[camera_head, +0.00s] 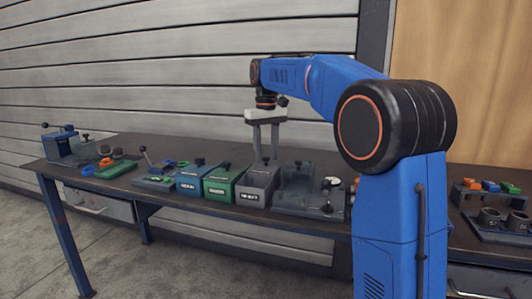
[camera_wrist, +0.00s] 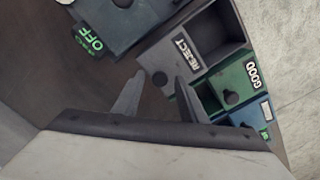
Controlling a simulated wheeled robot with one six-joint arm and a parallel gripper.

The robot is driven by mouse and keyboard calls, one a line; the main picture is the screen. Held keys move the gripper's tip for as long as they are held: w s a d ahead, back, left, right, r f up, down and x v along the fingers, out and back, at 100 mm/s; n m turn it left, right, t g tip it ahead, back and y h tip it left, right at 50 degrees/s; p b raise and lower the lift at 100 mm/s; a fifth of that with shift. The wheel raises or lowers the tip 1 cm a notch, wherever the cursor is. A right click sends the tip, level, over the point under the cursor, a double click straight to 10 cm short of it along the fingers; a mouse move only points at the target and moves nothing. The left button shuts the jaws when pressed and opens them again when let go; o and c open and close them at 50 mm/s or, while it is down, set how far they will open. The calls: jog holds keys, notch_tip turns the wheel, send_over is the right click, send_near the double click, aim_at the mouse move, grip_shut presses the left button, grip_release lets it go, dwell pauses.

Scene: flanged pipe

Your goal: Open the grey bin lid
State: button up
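The grey bin (camera_head: 257,190), labelled REJECT, stands on the bench right of the green bin (camera_head: 221,186). In the wrist view a dark square cavity of the grey bin (camera_wrist: 218,36) shows, so it appears open on top. My gripper (camera_head: 265,153) points down over the rear of the grey bin. Its two fingers are apart and empty.
A blue bin (camera_head: 190,182) stands left of the green bin. A grey fixture (camera_head: 300,192) sits close on the right of the grey bin; an OFF label (camera_wrist: 90,39) shows on that side. More fixtures and parts lie at both bench ends. Bench behind the bins is clear.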

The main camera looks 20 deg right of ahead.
aim_at(266, 157)
notch_tip(266, 157, up, 17)
dwell(0.8)
jog(key=shift+r, duration=0.1)
jog(key=s+d+f+m+t, duration=0.1)
jog(key=s+f, duration=0.5)
jog(key=s, duration=0.5)
jog(key=s+f+t, duration=0.2)
jog(key=s+f, duration=0.5)
jog(key=s, duration=0.3)
jog(key=s+f+t, duration=0.1)
jog(key=s+f, duration=0.9)
jog(key=f, duration=0.2)
jog(key=s+f, duration=0.9)
jog(key=f, duration=0.3)
jog(key=shift+s+d+f+m+t, duration=0.25)
jog(key=shift+s+d+m+t, duration=0.1)
jog(key=shift+d+m+t, duration=0.05)
